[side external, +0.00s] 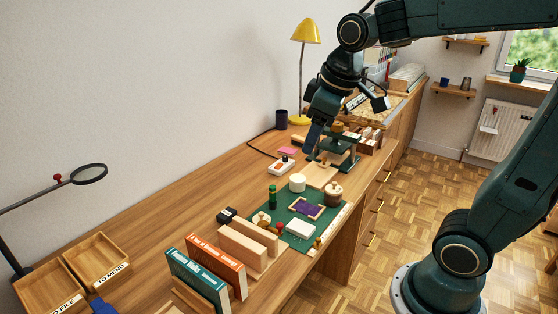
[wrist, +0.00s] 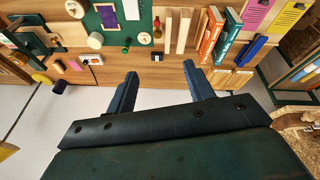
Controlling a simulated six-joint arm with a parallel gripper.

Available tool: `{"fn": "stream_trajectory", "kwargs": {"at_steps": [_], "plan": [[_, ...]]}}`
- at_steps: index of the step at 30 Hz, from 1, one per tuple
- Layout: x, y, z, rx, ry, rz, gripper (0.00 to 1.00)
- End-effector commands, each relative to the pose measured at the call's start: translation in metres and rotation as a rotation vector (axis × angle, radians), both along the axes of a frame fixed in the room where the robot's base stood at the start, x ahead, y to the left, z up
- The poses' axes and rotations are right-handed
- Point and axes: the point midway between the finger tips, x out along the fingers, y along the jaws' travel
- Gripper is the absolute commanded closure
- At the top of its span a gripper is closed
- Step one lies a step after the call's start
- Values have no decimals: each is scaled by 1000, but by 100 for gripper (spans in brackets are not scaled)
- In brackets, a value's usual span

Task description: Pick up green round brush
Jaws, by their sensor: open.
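A small upright green cylinder (side external: 272,196) stands at the left edge of the green mat (side external: 284,240). In the wrist view it appears as a green round shape (wrist: 126,47). A pale round piece with a knob (side external: 261,219) sits near it, also seen in the wrist view (wrist: 144,38). I cannot tell for certain which of these is the green round brush. My gripper (side external: 312,138) is high above the back of the desk, away from both. In the wrist view my gripper (wrist: 160,70) has its two fingers wide apart with nothing between them.
A white cylinder (side external: 297,183), a brown round knobbed piece (side external: 334,193) and a white block (side external: 300,230) surround the mat's middle. Wooden blocks (side external: 249,242) and upright books (side external: 217,264) stand in front. A yellow lamp (side external: 306,32) rises behind.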

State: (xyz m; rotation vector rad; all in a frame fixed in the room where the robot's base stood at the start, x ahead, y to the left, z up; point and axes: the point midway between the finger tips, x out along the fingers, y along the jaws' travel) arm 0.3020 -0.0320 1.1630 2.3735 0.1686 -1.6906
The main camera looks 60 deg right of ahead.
Motion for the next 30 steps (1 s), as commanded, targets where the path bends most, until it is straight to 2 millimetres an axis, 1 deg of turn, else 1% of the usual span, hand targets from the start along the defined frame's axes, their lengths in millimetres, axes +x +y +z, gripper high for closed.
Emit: {"fn": "stream_trajectory", "kwargs": {"at_steps": [1, 3, 8, 14, 18, 23, 30], "plan": [[12, -4, -3, -6, 17, 15, 47], [26, -10, -6, -16, 35, 39, 47], [58, -23, -17, -36, 75, 97, 47], [97, -43, -37, -54, 125, 169, 47], [122, -58, -56, -63, 160, 221, 47], [149, -76, -82, -69, 199, 281, 47], [183, -105, -129, -71, 256, 373, 47]]}}
